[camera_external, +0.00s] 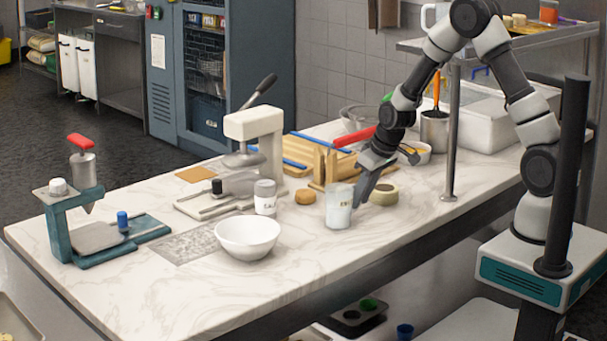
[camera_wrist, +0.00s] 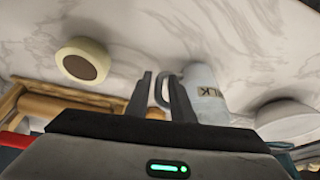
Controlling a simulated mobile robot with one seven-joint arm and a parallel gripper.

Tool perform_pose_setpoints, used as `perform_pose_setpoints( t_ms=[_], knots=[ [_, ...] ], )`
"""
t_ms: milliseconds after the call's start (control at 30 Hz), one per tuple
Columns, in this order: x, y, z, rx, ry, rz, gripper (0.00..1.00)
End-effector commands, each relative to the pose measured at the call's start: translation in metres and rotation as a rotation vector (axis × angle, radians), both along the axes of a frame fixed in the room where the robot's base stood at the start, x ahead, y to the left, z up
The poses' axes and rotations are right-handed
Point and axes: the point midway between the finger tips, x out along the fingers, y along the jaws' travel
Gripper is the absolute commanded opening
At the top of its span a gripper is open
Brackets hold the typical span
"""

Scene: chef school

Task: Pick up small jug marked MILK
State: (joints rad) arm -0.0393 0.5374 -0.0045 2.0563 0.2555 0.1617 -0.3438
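The small white jug (camera_external: 339,206) stands upright on the marble counter, right of the white bowl. In the wrist view the jug (camera_wrist: 205,92) lies just right of my gripper, its label partly visible as "ILK". My gripper (camera_external: 364,190) points down close to the jug's right side in the external view. In the wrist view my gripper (camera_wrist: 160,76) is open, with its two dark fingers apart. The jug's handle shows in the gap, and the right finger covers part of it. I cannot tell whether either finger touches the handle.
A tape roll (camera_external: 384,194) lies right of my gripper; it also shows in the wrist view (camera_wrist: 82,60). The white bowl (camera_external: 248,238), a shaker (camera_external: 265,198) and a wooden rack (camera_external: 324,167) stand nearby. A metal post (camera_external: 452,135) rises at the right. The front counter is clear.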

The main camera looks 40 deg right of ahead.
Motion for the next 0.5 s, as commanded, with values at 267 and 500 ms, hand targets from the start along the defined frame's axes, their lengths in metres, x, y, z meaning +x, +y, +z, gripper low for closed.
perform_pose_setpoints(
  t_ms=[267, 500],
  knots=[
    [-0.0007, -0.0001, -0.0006, 0.000, 0.002, 0.000, 0.00],
    [-0.0010, 0.0003, -0.0007, 0.000, 0.003, 0.001, 0.00]
  ],
)
